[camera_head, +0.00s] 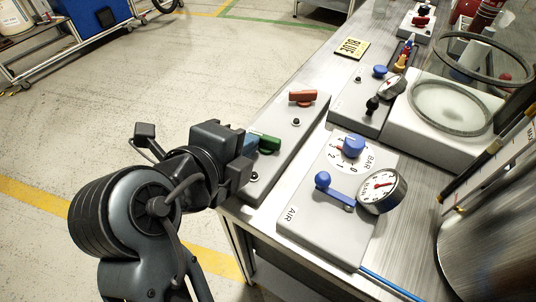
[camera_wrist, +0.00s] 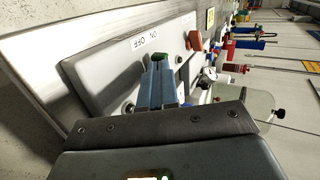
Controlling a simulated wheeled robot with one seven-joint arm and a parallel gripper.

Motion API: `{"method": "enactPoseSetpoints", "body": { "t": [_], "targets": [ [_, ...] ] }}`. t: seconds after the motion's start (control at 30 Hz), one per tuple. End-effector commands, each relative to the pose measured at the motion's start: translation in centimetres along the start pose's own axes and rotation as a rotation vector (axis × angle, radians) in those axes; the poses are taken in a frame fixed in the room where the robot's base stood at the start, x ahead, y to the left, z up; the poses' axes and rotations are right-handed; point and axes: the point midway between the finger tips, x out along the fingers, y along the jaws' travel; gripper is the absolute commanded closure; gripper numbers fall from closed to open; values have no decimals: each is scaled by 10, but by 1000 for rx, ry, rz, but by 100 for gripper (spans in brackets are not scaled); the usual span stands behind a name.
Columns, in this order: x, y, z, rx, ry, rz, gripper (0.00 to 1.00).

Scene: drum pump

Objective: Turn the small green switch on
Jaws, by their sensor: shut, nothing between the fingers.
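The small green switch (camera_head: 269,144) sits on a long grey panel at the near left end of the bench. My gripper (camera_head: 251,143) is at its left side, with the blue-grey fingers shut and nothing between them. In the wrist view the shut fingers (camera_wrist: 158,72) point at the green switch (camera_wrist: 157,57), whose green end shows just beyond the tips. I cannot tell whether they touch it. The fingers hide the rest of the switch. An ON OFF label (camera_wrist: 150,40) is on the panel beyond it.
An orange-red switch (camera_head: 303,97) is farther along the same panel. To the right, the AIR panel (camera_head: 312,219) carries a blue lever (camera_head: 335,190), a blue knob (camera_head: 353,146) and a gauge (camera_head: 382,190). The floor left of the bench is open.

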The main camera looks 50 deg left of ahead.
Motion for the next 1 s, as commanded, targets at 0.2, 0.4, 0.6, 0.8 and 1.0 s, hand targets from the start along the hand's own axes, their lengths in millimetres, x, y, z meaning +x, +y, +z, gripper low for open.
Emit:
{"method": "enactPoseSetpoints", "body": {
  "t": [0.2,0.4,0.6,0.8,1.0],
  "targets": [
    [7,1,8,59,100,-1,100],
    [10,-2,15,56,96,1,100],
    [9,-5,15,55,95,2,100],
    [10,-5,12,55,96,3,100],
    [11,-5,2,56,100,4,100]
  ]
}}
